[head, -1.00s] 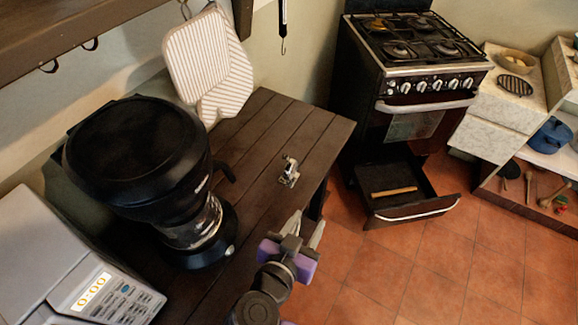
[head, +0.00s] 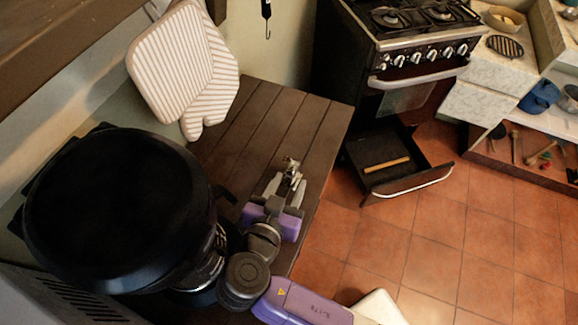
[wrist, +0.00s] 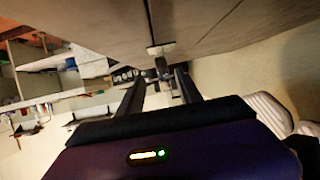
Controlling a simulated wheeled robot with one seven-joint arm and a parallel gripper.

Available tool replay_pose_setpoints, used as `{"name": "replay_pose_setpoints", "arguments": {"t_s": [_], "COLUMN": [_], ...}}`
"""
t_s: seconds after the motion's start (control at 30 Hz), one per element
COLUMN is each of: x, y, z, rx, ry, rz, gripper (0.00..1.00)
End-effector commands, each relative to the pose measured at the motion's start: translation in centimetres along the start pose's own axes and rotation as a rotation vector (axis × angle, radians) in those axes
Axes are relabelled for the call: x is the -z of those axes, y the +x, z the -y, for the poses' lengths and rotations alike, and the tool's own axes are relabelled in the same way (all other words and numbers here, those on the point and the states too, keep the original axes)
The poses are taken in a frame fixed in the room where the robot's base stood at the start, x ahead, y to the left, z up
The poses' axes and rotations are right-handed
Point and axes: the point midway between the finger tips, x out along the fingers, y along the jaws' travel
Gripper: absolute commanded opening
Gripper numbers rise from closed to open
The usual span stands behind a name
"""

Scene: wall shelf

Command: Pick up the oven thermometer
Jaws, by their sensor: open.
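The oven thermometer (head: 291,165) is a small metallic object standing on the dark wooden table. My open gripper (head: 286,184) is low over the table, with its two grey fingertips pointing at the thermometer from the near side. In the wrist view the thermometer (wrist: 161,66) shows in line with the gap between the two dark fingers. The fingertips partly cover its lower part in the head view. I cannot tell whether either finger touches it.
A black coffee maker (head: 120,215) stands left of my arm. A striped oven mitt and pad (head: 180,70) hang on the wall behind. The table's (head: 245,130) far part is clear. A stove (head: 395,50) with an open drawer (head: 390,165) stands beyond the table's right edge.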

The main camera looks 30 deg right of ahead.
Motion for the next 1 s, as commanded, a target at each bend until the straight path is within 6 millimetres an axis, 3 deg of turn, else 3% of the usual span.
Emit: {"name": "replay_pose_setpoints", "arguments": {"t_s": [0.37, 0.7, 0.97, 1.0], "x": [0.1, 0.1, 0.0, 0.0], "y": [3.0, 7.1, 7.4, 7.4], "z": [-0.1, -0.1, -0.1, -0.1], "rx": [-0.003, -0.001, -0.001, -0.001], "ry": [0.0, 0.0, 0.001, 0.001], "rz": [0.0, 0.0, 0.001, 0.001], "gripper": [0.42, 0.42, 0.42, 0.36]}}
